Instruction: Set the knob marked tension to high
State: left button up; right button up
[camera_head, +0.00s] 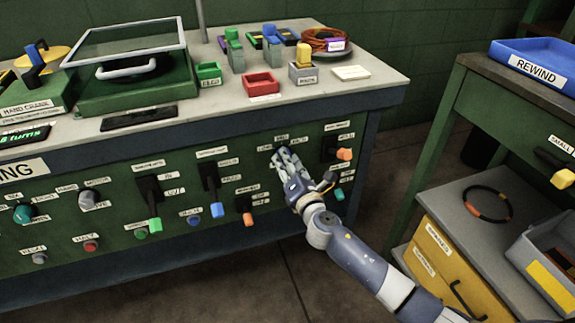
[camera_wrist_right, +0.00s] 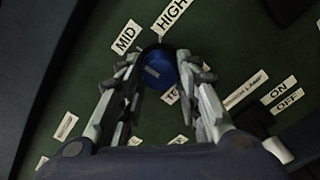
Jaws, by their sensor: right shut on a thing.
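In the right wrist view a round blue knob (camera_wrist_right: 160,78) sits on the green panel. A MID label (camera_wrist_right: 126,37) stands above it to the left and a HIGH label (camera_wrist_right: 173,15) above it to the right. A label below the knob is mostly hidden, so its name cannot be read. My right gripper (camera_wrist_right: 171,78) is shut on the knob, one finger on each side. A small pale mark shows on the knob's face; which label it points to is unclear. In the head view my right gripper (camera_head: 284,160) covers most of the knob at the panel.
Switches with coloured handles stand close by: an orange one (camera_head: 344,154) to the right and a blue one (camera_head: 217,210) to the left. The bench top (camera_head: 370,85) holds bins and tools. A side table with a blue REWIND tray (camera_head: 540,62) stands right.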

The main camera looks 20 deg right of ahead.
pick_arm(q)
jog(key=shift+s+r, duration=0.25)
jog(key=shift+r, duration=0.3)
pick_arm(e)
jog(key=m, duration=1)
jog(key=shift+m, duration=0.4)
pick_arm(q)
jog(key=shift+w+r, duration=0.1)
jog(key=shift+w, duration=0.15)
pick_arm(e)
jog(key=o, duration=1.1)
pick_arm(q)
jog(key=shift+s, duration=0.15)
jog(key=shift+s, duration=0.1)
